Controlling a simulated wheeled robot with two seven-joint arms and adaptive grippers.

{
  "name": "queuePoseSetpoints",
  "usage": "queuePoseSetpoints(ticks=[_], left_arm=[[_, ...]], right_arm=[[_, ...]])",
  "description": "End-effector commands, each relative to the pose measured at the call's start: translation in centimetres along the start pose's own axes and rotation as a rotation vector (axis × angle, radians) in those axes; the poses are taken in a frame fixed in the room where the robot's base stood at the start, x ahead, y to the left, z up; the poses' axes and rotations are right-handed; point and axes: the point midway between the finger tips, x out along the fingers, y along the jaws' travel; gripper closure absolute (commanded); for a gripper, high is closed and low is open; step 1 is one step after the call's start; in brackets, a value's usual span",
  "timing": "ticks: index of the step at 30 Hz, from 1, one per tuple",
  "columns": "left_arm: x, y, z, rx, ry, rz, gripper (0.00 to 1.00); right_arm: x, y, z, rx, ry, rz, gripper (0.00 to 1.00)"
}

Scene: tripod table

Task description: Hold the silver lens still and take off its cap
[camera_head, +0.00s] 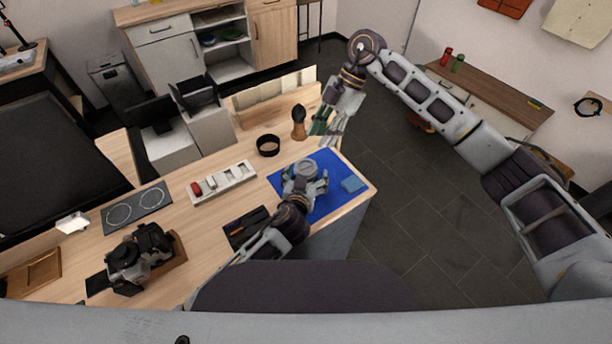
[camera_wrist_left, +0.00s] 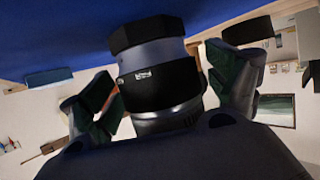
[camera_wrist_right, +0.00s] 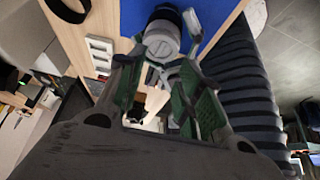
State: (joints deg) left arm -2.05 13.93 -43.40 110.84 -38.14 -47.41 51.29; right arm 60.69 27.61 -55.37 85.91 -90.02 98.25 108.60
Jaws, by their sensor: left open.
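The silver lens (camera_head: 306,167) stands on the blue mat (camera_head: 328,207) near the table's right end. Its grey round cap (camera_wrist_right: 160,44) faces the right wrist camera and is on the lens end. My left gripper (camera_head: 304,184) is open around the lens. In the left wrist view, the lens (camera_wrist_left: 158,75) with its dark ring is between the two fingers, with a gap visible on the left side. My right gripper (camera_head: 328,128) is open and empty, beyond the lens at the table's far edge. Its fingers also show in the right wrist view (camera_wrist_right: 163,80).
A blue block (camera_head: 352,185) lies right of the lens. A black ring (camera_head: 268,145), a brush (camera_head: 298,122), a white tray (camera_head: 226,181) with small parts, a dark pad (camera_head: 245,228) and a camera (camera_head: 140,255) stand on the table.

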Motion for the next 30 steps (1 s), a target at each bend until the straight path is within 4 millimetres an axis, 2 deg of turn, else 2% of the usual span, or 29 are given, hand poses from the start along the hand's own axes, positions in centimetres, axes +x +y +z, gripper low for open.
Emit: queuePoseSetpoints(ticks=[2,16,25,30], left_arm=[[0.0,0.0,0.0,0.000,0.000,0.000,0.11],[0.0,0.0,0.0,0.000,0.000,0.000,0.71],[0.0,0.0,0.0,0.000,0.000,0.000,0.71],[0.0,0.0,0.0,0.000,0.000,0.000,0.71]], right_arm=[[0.0,0.0,0.0,0.000,0.000,0.000,0.64],[0.0,0.0,0.0,0.000,0.000,0.000,0.64],[0.1,0.1,-0.6,-0.025,-0.029,-0.005,0.26],[0.4,0.3,-1.7,-0.080,-0.094,-0.016,0.25]])
